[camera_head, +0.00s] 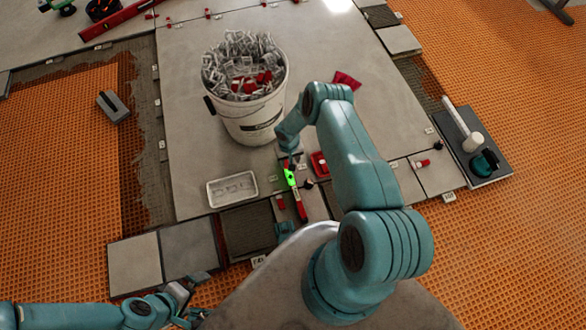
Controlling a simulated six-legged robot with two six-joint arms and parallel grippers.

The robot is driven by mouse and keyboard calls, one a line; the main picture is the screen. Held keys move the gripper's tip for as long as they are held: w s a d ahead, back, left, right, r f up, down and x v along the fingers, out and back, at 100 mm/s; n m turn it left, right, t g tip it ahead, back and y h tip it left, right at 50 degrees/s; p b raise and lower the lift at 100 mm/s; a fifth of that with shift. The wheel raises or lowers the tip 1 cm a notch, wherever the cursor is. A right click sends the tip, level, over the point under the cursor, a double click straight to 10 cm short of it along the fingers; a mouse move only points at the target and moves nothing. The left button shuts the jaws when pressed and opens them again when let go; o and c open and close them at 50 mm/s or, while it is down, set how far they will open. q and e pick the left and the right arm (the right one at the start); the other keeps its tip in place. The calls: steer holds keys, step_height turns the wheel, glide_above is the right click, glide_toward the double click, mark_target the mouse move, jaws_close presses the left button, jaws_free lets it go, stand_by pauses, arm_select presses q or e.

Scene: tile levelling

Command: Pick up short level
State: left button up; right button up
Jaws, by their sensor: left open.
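A short red level (301,208) with a bright green part at its upper end lies on the tiles in the middle of the view, slightly tilted. My right arm reaches over the tiles, and its gripper (289,163) is just above the green end; its fingers are small and dark, and I cannot tell whether they touch the level or are open. My left gripper (194,297) is open and empty at the lower left, low over the orange mat and well apart from the level.
A white bucket (252,121) full of grey clips stands behind the level. A white tray (232,190) lies to its left and a red item (319,164) to its right. A long red level (117,19) lies at the far left. A dark board (489,168) with tools is at right.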

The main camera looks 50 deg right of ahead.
step_height(320, 180, down, 5)
steer(key=shift+r+b, duration=0.15)
steer(key=shift+b, duration=0.7)
steer(key=f+b, duration=0.3)
steer(key=f, duration=0.2)
steer(key=shift+a+f, duration=0.15)
steer(key=shift+a, duration=0.05)
jaws_close()
